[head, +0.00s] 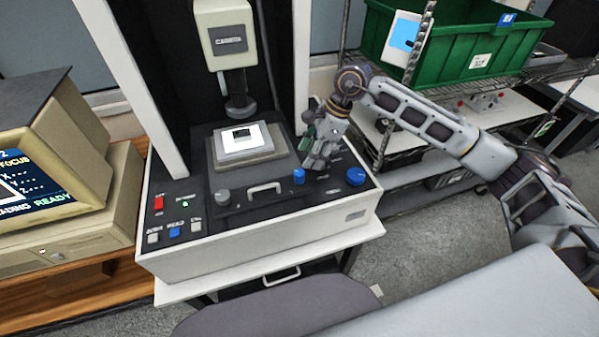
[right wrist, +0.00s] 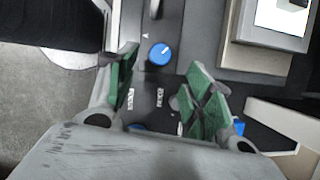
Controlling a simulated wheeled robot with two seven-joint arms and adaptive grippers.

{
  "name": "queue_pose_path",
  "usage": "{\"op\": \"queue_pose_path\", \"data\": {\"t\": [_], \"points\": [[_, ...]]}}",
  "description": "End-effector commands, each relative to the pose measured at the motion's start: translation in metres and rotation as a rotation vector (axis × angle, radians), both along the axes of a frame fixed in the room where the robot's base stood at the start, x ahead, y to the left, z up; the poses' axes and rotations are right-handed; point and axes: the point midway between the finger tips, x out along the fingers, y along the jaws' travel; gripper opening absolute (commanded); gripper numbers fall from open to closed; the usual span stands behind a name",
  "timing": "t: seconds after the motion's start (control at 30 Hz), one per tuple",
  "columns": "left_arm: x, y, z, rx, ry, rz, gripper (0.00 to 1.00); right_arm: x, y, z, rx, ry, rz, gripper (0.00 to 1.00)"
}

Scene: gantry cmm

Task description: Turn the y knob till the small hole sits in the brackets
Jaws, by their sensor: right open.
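The measuring machine's front panel (head: 270,205) carries a smaller blue knob (head: 299,176), a larger blue knob (head: 355,176) and a grey knob (head: 222,197). I cannot read which is the y knob. My right gripper (head: 318,160) hangs over the panel's right side, near the blue knobs. In the right wrist view my right gripper (right wrist: 165,90) is open and empty, and a blue knob (right wrist: 160,54) shows beyond the gap between its green-padded fingers. The monitor (head: 35,190) is cut off at the left edge; the hole and brackets cannot be made out. My left gripper is out of view.
A stage with a bright-topped plate (head: 242,139) stands under the probe head (head: 230,45). A red switch (head: 158,203), several buttons and a handle (head: 264,188) are on the panel. A green crate (head: 455,45) sits on the rack at right.

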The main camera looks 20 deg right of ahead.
Motion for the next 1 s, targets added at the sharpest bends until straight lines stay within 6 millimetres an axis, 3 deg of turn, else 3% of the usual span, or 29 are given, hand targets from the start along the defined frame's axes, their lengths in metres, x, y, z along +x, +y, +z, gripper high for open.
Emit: {"op": "queue_pose_path", "data": {"t": [0.6, 1.0], "points": [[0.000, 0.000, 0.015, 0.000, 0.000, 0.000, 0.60, 0.003, 0.030, -0.070, 0.001, 0.002, 0.001, 0.51], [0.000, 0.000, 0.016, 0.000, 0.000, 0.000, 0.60, 0.004, 0.034, -0.082, 0.001, -0.001, 0.001, 0.51]]}}
